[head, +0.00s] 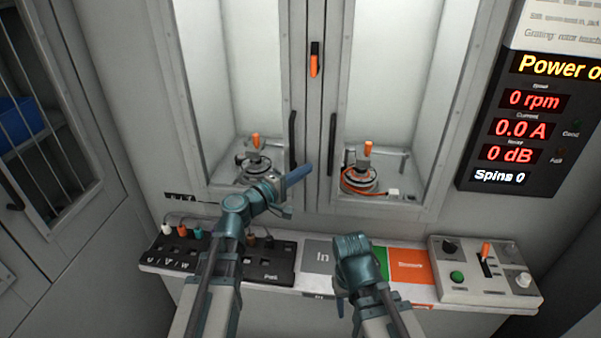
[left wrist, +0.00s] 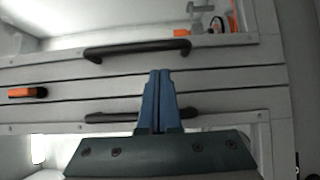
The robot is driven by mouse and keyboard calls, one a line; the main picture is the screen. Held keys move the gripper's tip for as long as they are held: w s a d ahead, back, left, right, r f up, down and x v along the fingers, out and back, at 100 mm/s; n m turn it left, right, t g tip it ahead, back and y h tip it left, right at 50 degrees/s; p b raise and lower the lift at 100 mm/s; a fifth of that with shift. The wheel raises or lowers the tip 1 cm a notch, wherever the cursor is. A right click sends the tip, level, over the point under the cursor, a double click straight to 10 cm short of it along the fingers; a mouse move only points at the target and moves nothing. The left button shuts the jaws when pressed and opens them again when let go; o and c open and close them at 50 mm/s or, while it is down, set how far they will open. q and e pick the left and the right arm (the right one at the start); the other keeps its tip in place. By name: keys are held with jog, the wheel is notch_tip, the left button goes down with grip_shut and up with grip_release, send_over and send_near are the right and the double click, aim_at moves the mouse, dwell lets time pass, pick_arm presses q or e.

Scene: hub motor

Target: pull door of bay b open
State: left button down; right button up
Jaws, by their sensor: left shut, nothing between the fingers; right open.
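Two glazed doors stand side by side, both looking shut; I can read no bay letter on them. The left door has a black bar handle (head: 293,140) and the right door has another (head: 332,145). Both handles show in the left wrist view, the right door's above (left wrist: 138,49) and the left door's below (left wrist: 105,117), partly hidden by my fingers. My left gripper (head: 301,174) is shut and empty, its blue fingertips (left wrist: 160,76) over the strip between the handles, gripping neither. My right gripper (head: 341,306) is open, low over the ledge, mostly hidden by its own wrist.
An orange latch (head: 314,64) sits high between the doors. A motor stands in each bay, left (head: 255,165) and right (head: 360,178). Below, a ledge carries a black socket panel (head: 170,252), an orange-marked area (head: 409,266) and a control box (head: 465,292). A display (head: 530,125) hangs right.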

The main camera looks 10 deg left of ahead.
pick_arm(q)
jog(key=x, duration=0.6)
jog(key=shift+d, duration=0.15)
jog(key=shift+f, duration=0.1)
